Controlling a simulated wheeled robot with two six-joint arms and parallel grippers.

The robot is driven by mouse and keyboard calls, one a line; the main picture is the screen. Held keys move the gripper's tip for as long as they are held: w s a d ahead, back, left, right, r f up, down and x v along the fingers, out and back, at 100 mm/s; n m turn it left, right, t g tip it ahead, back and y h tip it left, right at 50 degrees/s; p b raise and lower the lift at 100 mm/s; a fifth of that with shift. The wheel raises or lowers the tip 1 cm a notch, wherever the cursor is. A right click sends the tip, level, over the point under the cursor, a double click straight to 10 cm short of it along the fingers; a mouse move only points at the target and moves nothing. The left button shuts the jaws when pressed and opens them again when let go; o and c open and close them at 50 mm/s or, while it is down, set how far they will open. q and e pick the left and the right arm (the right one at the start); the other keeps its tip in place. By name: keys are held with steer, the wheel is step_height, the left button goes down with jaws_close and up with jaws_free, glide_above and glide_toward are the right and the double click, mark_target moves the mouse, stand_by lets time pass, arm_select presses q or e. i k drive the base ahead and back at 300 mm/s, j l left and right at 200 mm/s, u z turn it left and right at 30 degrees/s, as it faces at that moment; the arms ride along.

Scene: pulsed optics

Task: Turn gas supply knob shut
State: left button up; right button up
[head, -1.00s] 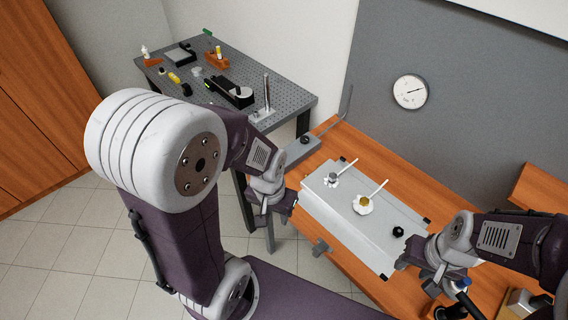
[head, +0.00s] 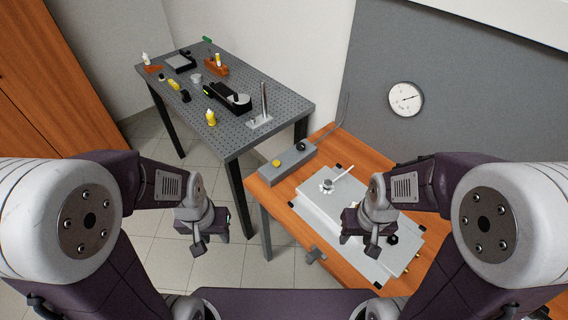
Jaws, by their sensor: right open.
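A pale panel (head: 312,206) on the wooden bench carries a grey round knob (head: 327,185) with a white lever beside it. A black knob (head: 392,239) sits at its right, partly behind my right gripper. A grey box (head: 270,173) behind the panel has a yellow button (head: 276,162) and a black knob (head: 300,146). I cannot tell which is the gas supply knob. My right gripper (head: 370,248) is open above the panel's right part and hides some of it. My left gripper (head: 199,246) is over the floor, left of the bench, apart from everything; its jaw state is unclear.
A perforated dark table (head: 283,102) at the back left holds a yellow bottle (head: 210,118), a black device and several small items. A round gauge (head: 405,99) hangs on the grey wall panel. A grey clamp (head: 314,255) sits at the bench's front edge.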

mark_target(301, 147)
steer(key=i+j, duration=0.85)
steer(key=j, duration=0.2)
steer(key=u, duration=0.05)
